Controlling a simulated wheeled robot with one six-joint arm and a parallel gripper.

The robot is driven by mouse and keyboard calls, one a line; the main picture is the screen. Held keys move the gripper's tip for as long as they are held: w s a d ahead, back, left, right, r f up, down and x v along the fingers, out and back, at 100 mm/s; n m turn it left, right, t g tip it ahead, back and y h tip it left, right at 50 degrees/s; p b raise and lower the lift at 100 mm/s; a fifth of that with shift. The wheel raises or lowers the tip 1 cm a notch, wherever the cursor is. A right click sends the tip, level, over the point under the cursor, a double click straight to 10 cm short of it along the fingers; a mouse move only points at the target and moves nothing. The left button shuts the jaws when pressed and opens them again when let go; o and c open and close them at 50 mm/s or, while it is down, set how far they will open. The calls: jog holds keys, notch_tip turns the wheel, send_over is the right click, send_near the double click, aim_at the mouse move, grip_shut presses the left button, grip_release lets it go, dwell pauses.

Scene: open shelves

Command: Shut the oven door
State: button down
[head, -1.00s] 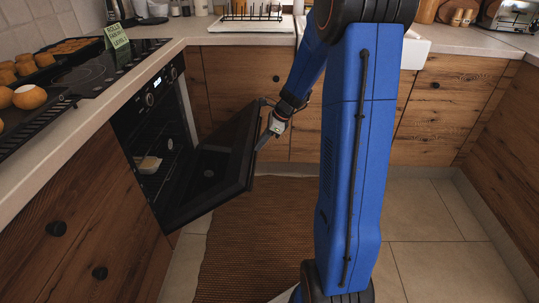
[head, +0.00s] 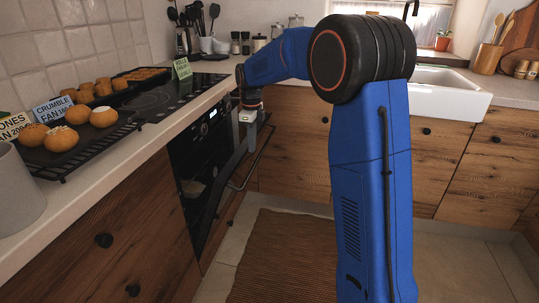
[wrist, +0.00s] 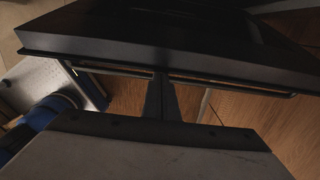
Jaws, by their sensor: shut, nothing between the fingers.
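The black oven door (head: 226,178) stands partly open, tilted out a short way from the oven (head: 205,140) under the counter. A gap shows part of the oven's dark inside with something pale in it. My gripper (head: 243,138) is at the door's upper end, on its outer side. In the wrist view, the door's dark edge (wrist: 170,45) spans the top, with the handle bar (wrist: 225,84) below it. My gripper's two fingers (wrist: 160,82) are shut together and empty, reaching up to the handle and door edge. I cannot tell whether they touch.
The counter above the oven holds a tray of buns (head: 60,138), a hob (head: 160,100) and small cards. Wooden drawers (head: 100,235) flank the oven. A woven rug (head: 280,260) lies on the tiled floor in front. A white sink (head: 435,95) is at the back right.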

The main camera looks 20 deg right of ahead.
jog(key=w+a+r, duration=0.3)
jog(key=w+a, duration=0.4)
jog(key=a, duration=0.3)
jog(key=shift+a, duration=0.2)
jog(key=shift+d, duration=0.1)
